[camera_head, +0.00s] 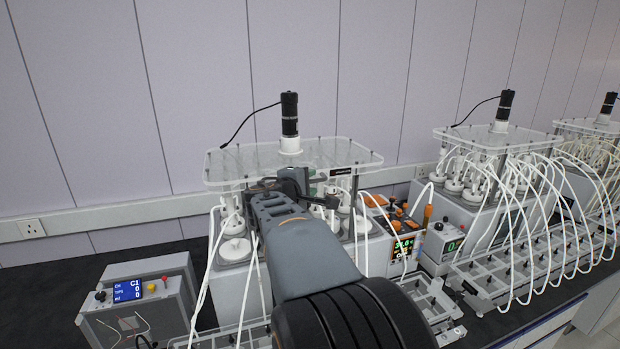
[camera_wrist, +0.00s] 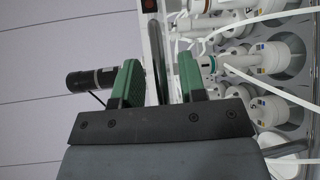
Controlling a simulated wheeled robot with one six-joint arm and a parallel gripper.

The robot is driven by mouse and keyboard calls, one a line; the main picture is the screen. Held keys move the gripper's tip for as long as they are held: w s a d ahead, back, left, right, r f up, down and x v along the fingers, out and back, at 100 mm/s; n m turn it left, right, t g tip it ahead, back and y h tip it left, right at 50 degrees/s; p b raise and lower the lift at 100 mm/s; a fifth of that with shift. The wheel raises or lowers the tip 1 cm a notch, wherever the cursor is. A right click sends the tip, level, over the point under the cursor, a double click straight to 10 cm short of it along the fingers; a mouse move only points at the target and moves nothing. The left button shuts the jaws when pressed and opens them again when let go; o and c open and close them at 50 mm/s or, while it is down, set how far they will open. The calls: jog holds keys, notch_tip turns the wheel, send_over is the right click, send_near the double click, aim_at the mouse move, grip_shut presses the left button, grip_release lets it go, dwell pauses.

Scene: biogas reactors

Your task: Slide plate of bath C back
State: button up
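The clear plate (camera_head: 235,165) lies level on top of the nearest bath (camera_head: 235,250), whose neighbouring box shows "C1". A black cylindrical motor (camera_head: 289,118) stands upright on the plate. My gripper (camera_head: 300,183) is at the plate's front edge, its fingertips partly hidden by my arm. In the wrist view, my gripper's green fingers (camera_wrist: 160,85) are apart, one on each side of the plate (camera_wrist: 154,35), which appears edge-on. A gap shows between the plate and the right finger; contact on the left finger is unclear. The motor also shows in the wrist view (camera_wrist: 92,78).
White bottles and tubes (camera_wrist: 265,60) crowd below the plate. The control box (camera_head: 140,300) stands front left. A second bath with its own plate (camera_head: 500,140) stands to the right, and a third lies beyond. The panelled wall (camera_head: 180,90) rises behind the bench.

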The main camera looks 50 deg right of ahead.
jog(key=shift+w+d+f, duration=0.1)
jog(key=shift+d, duration=0.35)
jog(key=shift+c, duration=0.4)
grip_shut()
